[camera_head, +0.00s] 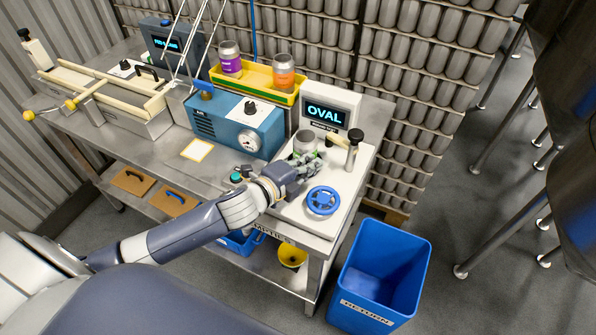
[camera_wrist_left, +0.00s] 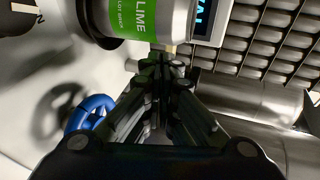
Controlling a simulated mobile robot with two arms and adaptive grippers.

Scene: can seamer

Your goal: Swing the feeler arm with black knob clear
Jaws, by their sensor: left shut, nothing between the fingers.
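My left gripper (camera_head: 312,160) is shut and empty, low over the seamer top, left of the post and just in front of the can. Its closed fingertips (camera_wrist_left: 165,75) appear close to the can; I cannot tell whether they touch. The right gripper is not in view.
A blue handwheel (camera_head: 322,201) sits on the seamer's front. A blue gauge box (camera_head: 236,124) and a yellow tray (camera_head: 258,84) with two cans are to the left. A blue RETURN bin (camera_head: 380,270) stands on the floor. Stacked cans form the background.

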